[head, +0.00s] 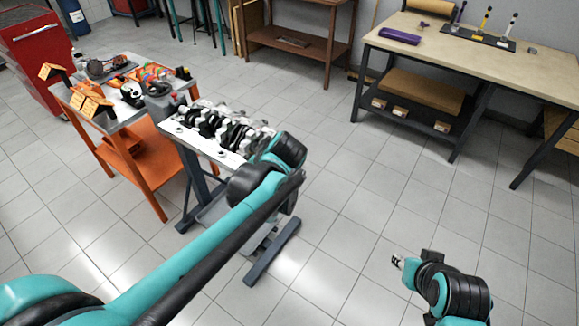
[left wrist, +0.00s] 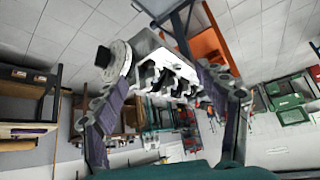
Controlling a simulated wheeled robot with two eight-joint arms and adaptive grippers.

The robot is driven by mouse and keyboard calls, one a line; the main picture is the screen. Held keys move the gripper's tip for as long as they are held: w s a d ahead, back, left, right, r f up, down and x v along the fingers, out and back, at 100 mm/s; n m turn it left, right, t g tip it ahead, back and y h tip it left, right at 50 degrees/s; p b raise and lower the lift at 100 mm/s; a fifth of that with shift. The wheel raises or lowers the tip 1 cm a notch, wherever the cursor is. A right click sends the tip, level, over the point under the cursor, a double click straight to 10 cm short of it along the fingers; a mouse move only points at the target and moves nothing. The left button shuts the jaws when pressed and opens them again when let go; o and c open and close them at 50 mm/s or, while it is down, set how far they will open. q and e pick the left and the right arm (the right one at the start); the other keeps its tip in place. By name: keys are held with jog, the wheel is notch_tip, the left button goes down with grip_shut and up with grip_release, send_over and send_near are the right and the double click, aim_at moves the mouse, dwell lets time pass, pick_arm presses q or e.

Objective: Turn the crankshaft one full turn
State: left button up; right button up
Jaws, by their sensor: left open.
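The crankshaft (head: 222,129) lies in a pale engine block (head: 190,142) held on a dark stand, its dark and silvery journals facing up. In the left wrist view, the crankshaft (left wrist: 163,79) shows in the block, with a round grey disc (left wrist: 119,61) and a dark knob at one end. My left gripper (left wrist: 163,76) is open, its two fingers spread on either side of the crankshaft in that picture; contact cannot be told. In the head view my left arm hides that gripper and the block's near end. My right gripper (head: 398,262) hangs over bare floor, away from the engine.
An orange cart (head: 149,157) loaded with parts stands left of the engine stand (head: 265,258). A red tool cabinet (head: 37,55) is behind it. A workbench (head: 482,58) with small tools is at the back right. The floor between is clear.

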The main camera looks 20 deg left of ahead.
pick_arm(q)
jog(key=w+d+f+n+y+b, duration=0.1)
jog(key=w+f+n+y, duration=0.25)
jog(key=w, duration=0.35)
jog(key=w+d+f+n+y+b, duration=0.1)
jog(key=w+f+n+y+b, duration=0.15)
jog(key=w+n, duration=0.35)
jog(key=w+d+f+n+y+b, duration=0.1)
jog(key=w+d+f+n+y, duration=0.2)
jog(key=f+n, duration=0.25)
jog(key=w+d+f+n+y+b, duration=0.1)
jog(key=w+d+f+n+y, duration=0.3)
jog(key=f, duration=0.3)
jog(key=shift+n+t+h, duration=0.4)
jog(key=shift+h, duration=0.3)
jog(key=x, duration=0.2)
jog(key=b+x, duration=0.1)
jog(key=x, duration=0.1)
jog(key=s+b+x, duration=0.1)
jog(key=x, duration=0.1)
jog(key=shift+a, duration=0.2)
jog(key=shift+w+a+r, duration=0.1)
jog(key=shift+w+a, duration=0.15)
jog(key=shift+a, duration=0.3)
jog(key=c, duration=1.2)
